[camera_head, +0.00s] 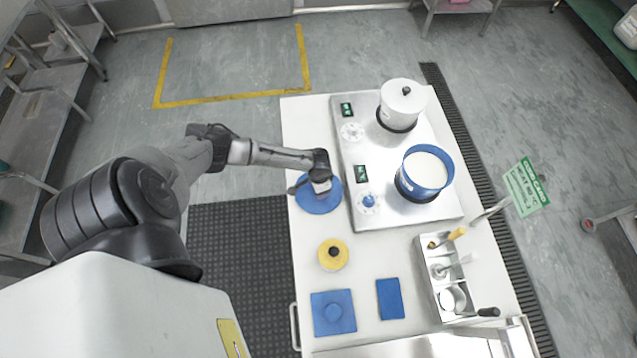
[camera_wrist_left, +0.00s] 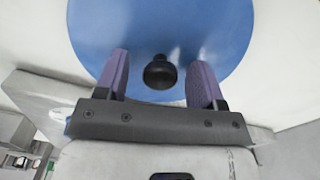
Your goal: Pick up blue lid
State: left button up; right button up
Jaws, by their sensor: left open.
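The blue lid (camera_head: 318,204) lies flat on the white table, left of the steel cooker. My left gripper (camera_head: 322,186) is over it and hides part of it. In the left wrist view the lid (camera_wrist_left: 160,45) fills the top middle, with a black knob at its centre. My left gripper (camera_wrist_left: 164,78) is open there, its two purple fingers on either side of the knob with a gap on each side. Whether the fingers touch the lid cannot be told. My right gripper is not in view.
The cooker (camera_head: 385,205) bears a blue pot (camera_head: 424,173) and a white lidded pot (camera_head: 401,106). A yellow lid (camera_head: 333,255), a blue square piece (camera_head: 334,312) and a blue pad (camera_head: 390,299) lie nearer. A utensil tray (camera_head: 436,296) stands right.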

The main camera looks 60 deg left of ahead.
pick_arm(q)
jog(key=shift+c, duration=0.2)
jog(key=c, duration=1)
jog(key=shift+r, duration=0.1)
